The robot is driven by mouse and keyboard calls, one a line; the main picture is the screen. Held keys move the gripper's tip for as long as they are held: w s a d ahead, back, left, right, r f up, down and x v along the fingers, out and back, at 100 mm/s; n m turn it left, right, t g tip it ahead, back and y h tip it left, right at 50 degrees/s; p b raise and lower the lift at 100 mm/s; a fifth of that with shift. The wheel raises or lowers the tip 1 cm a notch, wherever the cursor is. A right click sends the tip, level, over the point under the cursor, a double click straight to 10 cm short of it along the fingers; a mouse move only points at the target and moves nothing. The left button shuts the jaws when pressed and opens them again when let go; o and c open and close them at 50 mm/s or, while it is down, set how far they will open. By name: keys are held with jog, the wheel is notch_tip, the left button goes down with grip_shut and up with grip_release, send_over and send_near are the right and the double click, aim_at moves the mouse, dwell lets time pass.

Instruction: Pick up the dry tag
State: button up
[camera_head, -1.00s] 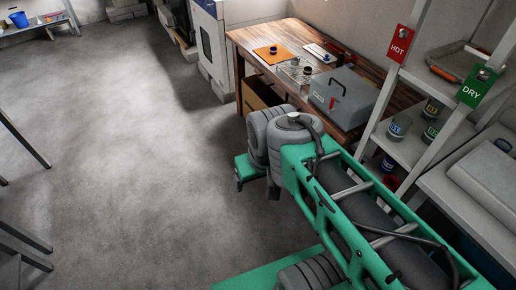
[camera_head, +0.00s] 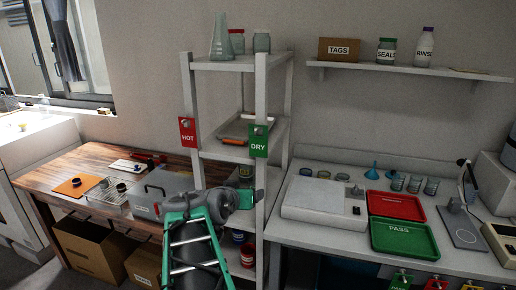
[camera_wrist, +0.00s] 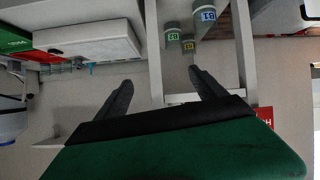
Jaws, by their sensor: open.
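The green DRY tag (camera_head: 259,141) hangs from a small grey clip on the front right post of the grey shelf rack (camera_head: 262,85). The red HOT tag (camera_head: 187,132) hangs on the front left post, and part of it shows in the wrist view (camera_wrist: 265,116). My gripper (camera_head: 252,197) is below the DRY tag in the head view, apart from it. In the wrist view its two dark fingers (camera_wrist: 162,92) are spread with nothing between them. I do not see the DRY tag in the wrist view.
Labelled containers (camera_wrist: 205,18) stand on the rack shelves. On the right bench are a red tray (camera_head: 397,205), a green PASS tray (camera_head: 404,238) and a white device (camera_head: 325,198). A wooden table (camera_head: 65,170) with a grey toolbox (camera_head: 165,190) stands left.

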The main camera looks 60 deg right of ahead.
aim_at(258, 138)
jog(key=d+r+m+h, duration=0.1)
jog(key=d+r+h, duration=0.15)
jog(key=r, duration=0.45)
jog(key=d+r+m+h, duration=0.1)
jog(key=r+h, duration=0.2)
jog(key=r, duration=0.3)
jog(key=shift+t, duration=0.3)
jog(key=d+p, duration=0.1)
jog(key=d, duration=0.4)
jog(key=d+p, duration=0.1)
jog(key=d, duration=0.2)
jog(key=shift+w+f+p, duration=0.15)
jog(key=shift+w+p, duration=0.2)
jog(key=shift+w, duration=0.05)
jog(key=shift+a, duration=0.15)
jog(key=shift+c, duration=0.6)
